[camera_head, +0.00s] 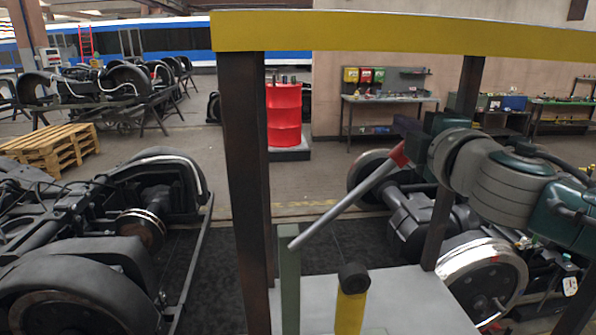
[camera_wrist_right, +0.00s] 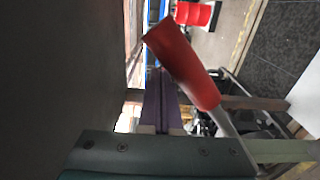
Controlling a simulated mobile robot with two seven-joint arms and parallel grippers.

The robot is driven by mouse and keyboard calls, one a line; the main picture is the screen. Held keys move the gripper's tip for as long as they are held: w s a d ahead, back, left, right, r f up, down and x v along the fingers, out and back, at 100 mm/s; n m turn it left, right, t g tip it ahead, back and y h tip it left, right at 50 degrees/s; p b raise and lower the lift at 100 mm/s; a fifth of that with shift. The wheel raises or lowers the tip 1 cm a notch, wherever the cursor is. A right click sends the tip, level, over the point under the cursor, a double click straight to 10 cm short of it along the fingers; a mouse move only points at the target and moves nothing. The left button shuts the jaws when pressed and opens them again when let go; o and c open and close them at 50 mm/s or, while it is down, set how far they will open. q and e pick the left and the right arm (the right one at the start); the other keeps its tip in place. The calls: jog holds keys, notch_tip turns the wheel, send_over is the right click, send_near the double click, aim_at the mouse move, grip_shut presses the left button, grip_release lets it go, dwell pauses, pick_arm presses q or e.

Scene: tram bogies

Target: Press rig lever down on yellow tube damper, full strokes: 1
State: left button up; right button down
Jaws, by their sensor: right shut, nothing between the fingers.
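The rig lever (camera_head: 345,205) is a grey rod that slants up to the right from a green upright (camera_head: 289,285) to a red grip (camera_head: 399,156). The red grip (camera_wrist_right: 182,62) is large in the right wrist view. The yellow tube damper (camera_head: 350,308) stands upright with a black cap, below and right of the lever's low end; its lower part is cut off. My right gripper (camera_head: 404,128) is at the red grip, its dark purple fingers (camera_wrist_right: 160,105) shut and empty just over or beside it; contact is unclear. My left gripper is not in view.
The rig frame has a yellow top beam (camera_head: 400,34), dark posts (camera_head: 246,190) and a pale grey bed (camera_head: 400,300). Bogies with wheels stand left (camera_head: 80,250) and right. A red drum (camera_head: 284,115) and workbenches (camera_head: 390,98) are behind.

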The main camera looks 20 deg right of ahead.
jog(key=shift+f, duration=0.1)
jog(key=shift+s+d+f+b, duration=0.1)
jog(key=shift+d+f+b, duration=0.25)
jog(key=shift+f+b, duration=0.15)
jog(key=shift+s+d+f+b, duration=0.25)
jog(key=shift+d+f+b, duration=0.55)
jog(key=shift+d+b, duration=0.25)
jog(key=shift+f, duration=0.1)
jog(key=shift+s+d+f+b, duration=0.15)
jog(key=shift+d+f+b, duration=0.5)
jog(key=shift+b, duration=0.25)
jog(key=shift+s+d+f+b, duration=0.1)
jog(key=shift+d+f+b, duration=0.35)
jog(key=shift+f+b, duration=0.35)
